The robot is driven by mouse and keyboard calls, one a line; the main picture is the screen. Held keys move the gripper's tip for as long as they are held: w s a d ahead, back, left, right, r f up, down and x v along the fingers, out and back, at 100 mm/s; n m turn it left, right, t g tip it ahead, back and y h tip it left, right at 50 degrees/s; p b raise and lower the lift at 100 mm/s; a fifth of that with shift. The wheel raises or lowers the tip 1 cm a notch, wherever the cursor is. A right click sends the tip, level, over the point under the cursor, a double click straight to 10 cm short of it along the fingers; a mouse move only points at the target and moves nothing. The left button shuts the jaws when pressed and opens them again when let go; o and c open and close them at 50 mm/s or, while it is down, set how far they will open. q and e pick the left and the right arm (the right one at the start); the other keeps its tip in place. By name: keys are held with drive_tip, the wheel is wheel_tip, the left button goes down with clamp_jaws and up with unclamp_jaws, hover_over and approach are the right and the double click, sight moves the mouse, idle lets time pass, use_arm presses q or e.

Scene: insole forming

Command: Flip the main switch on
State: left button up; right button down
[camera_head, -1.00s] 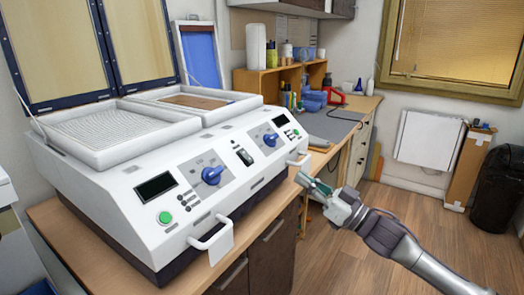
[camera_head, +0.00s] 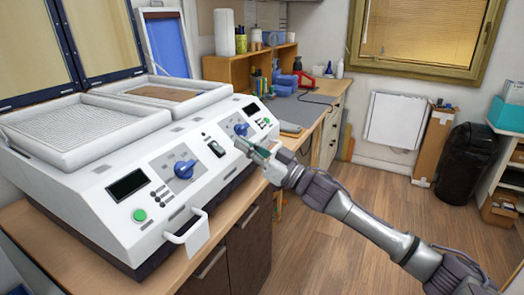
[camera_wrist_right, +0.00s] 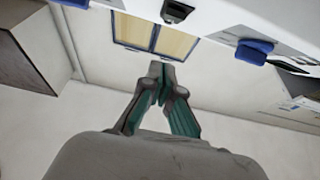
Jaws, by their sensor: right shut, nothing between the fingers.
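The main switch (camera_head: 215,149) is a black rocker in a dark frame at the middle of the white machine's (camera_head: 190,212) sloping front panel. It also shows at the top edge of the right wrist view (camera_wrist_right: 176,12), partly cut off. Whether the rocker is on or off cannot be told. My right gripper (camera_head: 241,144) is shut and empty. Its tips are just right of the switch in the head view, in front of the panel near the right blue knob, apparently without touching. The shut tips also show in the right wrist view (camera_wrist_right: 160,72). My left gripper is out of view.
A left blue knob (camera_head: 183,169), a right blue knob (camera_head: 240,129) and a green button (camera_head: 139,215) are on the panel. A white handle (camera_head: 187,230) sticks out in front. The wooden bench (camera_head: 205,262) runs below.

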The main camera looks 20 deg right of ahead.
sight(232, 152)
drive_tip(key=w+a+f, duration=0.2)
drive_tip(key=w, duration=0.1)
drive_tip(key=shift+a+f, duration=0.2)
drive_tip(key=shift+f, duration=0.2)
